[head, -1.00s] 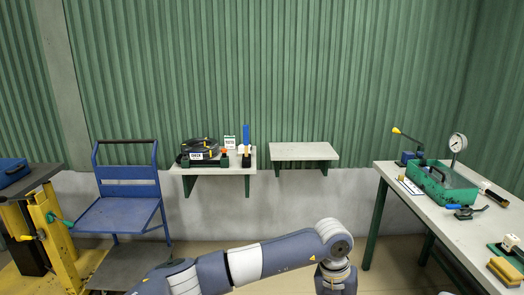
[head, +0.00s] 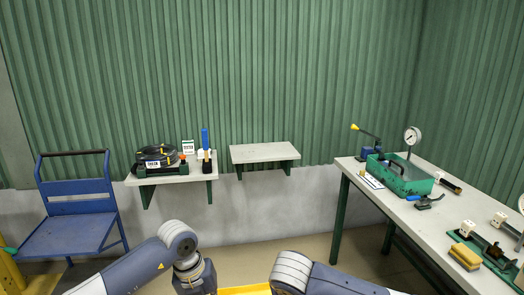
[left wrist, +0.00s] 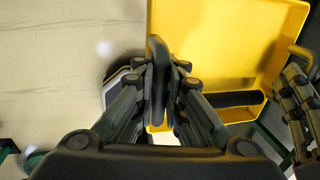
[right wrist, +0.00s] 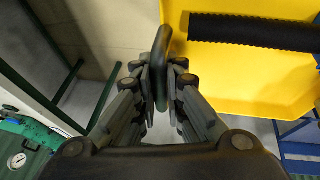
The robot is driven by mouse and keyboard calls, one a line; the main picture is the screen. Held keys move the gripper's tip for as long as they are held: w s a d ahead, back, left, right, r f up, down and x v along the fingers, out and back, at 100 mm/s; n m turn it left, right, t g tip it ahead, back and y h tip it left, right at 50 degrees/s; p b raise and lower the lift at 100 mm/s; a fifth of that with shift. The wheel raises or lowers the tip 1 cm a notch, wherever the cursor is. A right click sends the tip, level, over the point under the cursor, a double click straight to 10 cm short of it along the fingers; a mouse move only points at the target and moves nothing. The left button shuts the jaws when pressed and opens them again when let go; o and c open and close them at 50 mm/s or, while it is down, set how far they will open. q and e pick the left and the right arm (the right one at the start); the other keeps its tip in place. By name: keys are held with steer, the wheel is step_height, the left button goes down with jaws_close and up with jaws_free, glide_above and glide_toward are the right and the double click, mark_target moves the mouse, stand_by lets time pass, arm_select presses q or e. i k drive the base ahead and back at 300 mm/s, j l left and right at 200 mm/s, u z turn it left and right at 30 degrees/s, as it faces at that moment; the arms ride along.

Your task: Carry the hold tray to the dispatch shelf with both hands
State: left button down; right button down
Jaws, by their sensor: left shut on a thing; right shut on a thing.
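The yellow hold tray (left wrist: 228,40) is between my two grippers. It also fills the upper right of the right wrist view (right wrist: 240,75), and a strip of it shows at the bottom of the head view (head: 245,290). My left gripper (left wrist: 165,80) is shut on a dark upright handle at the tray's side. My right gripper (right wrist: 163,75) is shut on a similar dark handle at its side. A black ribbed bar (right wrist: 250,31) lies across the tray. Two wall shelves show: an empty one (head: 264,152) and a loaded one (head: 150,179). No label tells which is the dispatch shelf.
The loaded shelf holds a black hose coil (head: 155,154), a blue-topped bottle (head: 205,140) and a small card. A blue trolley (head: 75,235) stands left. Floor below the empty shelf looks clear.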

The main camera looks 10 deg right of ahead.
mark_target(264, 151)
steer(key=i+l, duration=0.1)
steer(key=i, duration=0.8)
steer(key=i+l, duration=0.1)
steer(key=i, duration=0.8)
steer(key=i+l, duration=0.1)
steer(key=i, duration=0.75)
steer(key=i+l, duration=0.2)
steer(key=i, duration=0.25)
steer(key=i+l, duration=0.15)
steer(key=i, duration=0.25)
steer(key=i+l, duration=0.2)
steer(key=i, duration=0.25)
